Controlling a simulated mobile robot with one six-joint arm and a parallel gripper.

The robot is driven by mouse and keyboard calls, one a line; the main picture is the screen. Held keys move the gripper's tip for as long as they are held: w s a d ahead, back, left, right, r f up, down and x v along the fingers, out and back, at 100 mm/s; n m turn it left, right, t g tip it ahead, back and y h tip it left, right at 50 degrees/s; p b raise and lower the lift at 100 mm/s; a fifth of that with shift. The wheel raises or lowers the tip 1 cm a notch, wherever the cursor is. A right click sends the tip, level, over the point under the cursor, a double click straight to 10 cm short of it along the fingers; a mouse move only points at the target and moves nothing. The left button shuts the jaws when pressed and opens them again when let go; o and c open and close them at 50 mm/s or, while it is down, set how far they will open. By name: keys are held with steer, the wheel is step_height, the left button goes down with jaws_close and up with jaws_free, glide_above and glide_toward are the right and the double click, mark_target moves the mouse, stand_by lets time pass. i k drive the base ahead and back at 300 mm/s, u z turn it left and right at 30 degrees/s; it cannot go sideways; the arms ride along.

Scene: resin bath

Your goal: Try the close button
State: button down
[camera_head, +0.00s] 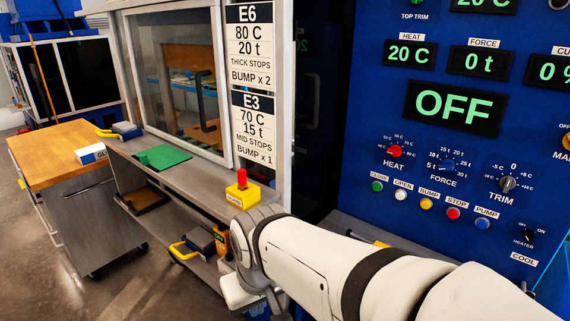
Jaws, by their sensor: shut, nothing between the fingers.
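The close button is a small green button (376,186) under the label CLOSE, at the left end of a row on the blue control panel (365,120). To its right are the white open button (401,194), yellow bump button (426,203), red stop button (453,213) and blue pump button (482,223). My arm reaches in from the lower right, below the panel. My gripper (278,303) shows only in part at the bottom, beyond my white wrist, low and left of the button and well apart from it. It is shut and empty; its fingertips are hard to make out.
A shelf (200,190) with a green plate (162,157) and a yellow box with a red button (242,190) stands left of my arm. A wooden-topped cart (62,150) is farther left. The panel's large display (454,108) reads OFF; the heat display (410,54) reads 20 C.

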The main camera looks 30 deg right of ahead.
mark_target(376, 186)
steer(key=z, duration=0.25)
steer(key=i, duration=0.55)
steer(key=z, duration=0.25)
steer(key=k, duration=0.9)
steer(key=z, duration=0.15)
steer(key=i, duration=0.9)
steer(key=u, duration=0.05)
